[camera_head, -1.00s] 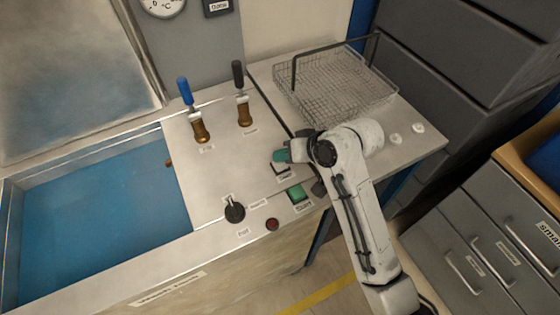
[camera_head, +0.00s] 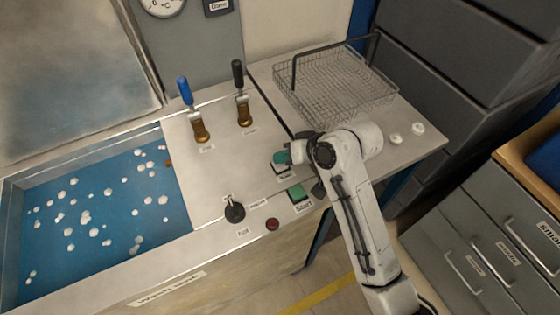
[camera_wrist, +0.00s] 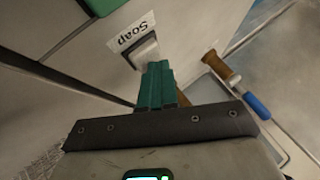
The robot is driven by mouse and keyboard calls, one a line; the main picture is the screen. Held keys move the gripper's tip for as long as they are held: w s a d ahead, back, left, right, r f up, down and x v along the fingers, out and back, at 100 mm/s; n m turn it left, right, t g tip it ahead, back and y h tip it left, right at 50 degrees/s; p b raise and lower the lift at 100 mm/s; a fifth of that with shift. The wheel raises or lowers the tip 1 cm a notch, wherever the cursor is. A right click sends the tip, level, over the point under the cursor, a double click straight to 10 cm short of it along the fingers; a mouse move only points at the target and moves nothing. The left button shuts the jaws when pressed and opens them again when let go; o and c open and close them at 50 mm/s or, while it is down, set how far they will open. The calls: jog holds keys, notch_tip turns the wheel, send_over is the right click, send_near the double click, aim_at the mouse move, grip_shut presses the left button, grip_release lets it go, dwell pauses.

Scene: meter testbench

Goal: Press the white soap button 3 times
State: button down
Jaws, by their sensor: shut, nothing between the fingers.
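The white soap button (camera_wrist: 146,52) shows in the wrist view beside its "Soap" label (camera_wrist: 133,31). In the head view the "Soap" label (camera_head: 285,175) shows, with the button mostly hidden by my fingers. My gripper (camera_wrist: 157,66) has teal fingers, shut together and empty, with the tips at the button's edge. It also shows in the head view (camera_head: 281,157), pointing down at the panel. I cannot tell whether the tips touch the button. White foam blobs (camera_head: 85,218) float on the blue water in the basin (camera_head: 110,185).
A green Start button (camera_head: 296,193), a red button (camera_head: 272,224) and a black knob (camera_head: 235,212) are close by on the panel. A blue-handled lever (camera_head: 193,108) and a black-handled lever (camera_head: 242,92) stand behind. A wire basket (camera_head: 340,85) is at the back right.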

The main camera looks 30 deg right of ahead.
aim_at(284, 165)
dwell(0.4)
jog(key=shift+r+p, duration=0.8)
jog(key=shift+p, duration=0.2)
notch_tip(284, 165, up, 5)
jog(key=p, duration=0.5)
dwell(2.3)
